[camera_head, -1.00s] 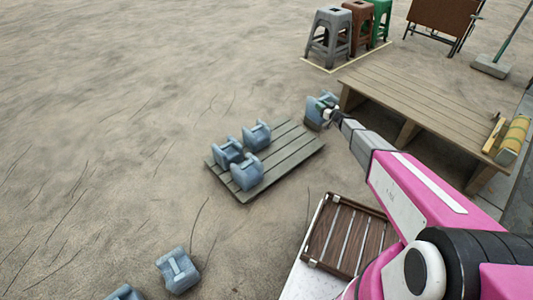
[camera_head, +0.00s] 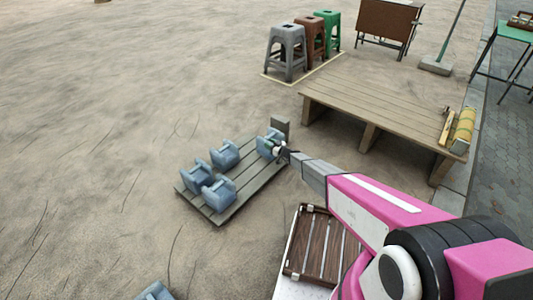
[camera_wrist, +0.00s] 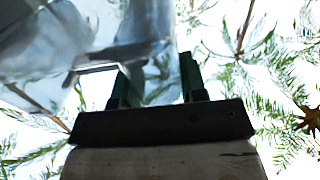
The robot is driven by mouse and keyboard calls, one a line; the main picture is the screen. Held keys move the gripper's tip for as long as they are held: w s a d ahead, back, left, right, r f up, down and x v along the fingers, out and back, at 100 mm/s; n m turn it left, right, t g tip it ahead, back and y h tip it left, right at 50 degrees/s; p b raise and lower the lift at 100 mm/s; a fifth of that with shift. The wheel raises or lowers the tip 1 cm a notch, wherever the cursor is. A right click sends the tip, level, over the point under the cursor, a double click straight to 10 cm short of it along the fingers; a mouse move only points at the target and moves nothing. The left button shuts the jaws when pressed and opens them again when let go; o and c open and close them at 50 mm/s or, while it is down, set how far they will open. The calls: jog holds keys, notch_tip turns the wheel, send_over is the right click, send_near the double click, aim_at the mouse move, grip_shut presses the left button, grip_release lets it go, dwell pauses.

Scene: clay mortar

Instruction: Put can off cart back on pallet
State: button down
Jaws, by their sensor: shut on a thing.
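My gripper (camera_head: 280,151) is shut on a blue-grey can (camera_head: 266,141) at the pallet's far right end. The can looks upright; whether it rests on the boards or hangs just above them I cannot tell. In the wrist view its pale blurred body (camera_wrist: 70,45) fills the upper left, with my gripper's fingers (camera_wrist: 156,78) at its handle. The slatted wooden pallet (camera_head: 246,187) lies on the ground and bears three similar cans, one (camera_head: 224,153) at the back and two (camera_head: 197,174) (camera_head: 218,194) at the left. The slatted cart deck (camera_head: 322,247) looks empty where visible.
Another can (camera_head: 155,291) is on the ground at the bottom edge. A small grey block (camera_head: 281,124) shows behind the held can. Sandy ground at left is open.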

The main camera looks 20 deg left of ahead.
jog(key=shift+f, duration=2.7)
jog(key=c, duration=0.7)
grip_release()
jog(key=shift+o, duration=0.2)
jog(key=shift+d, duration=0.1)
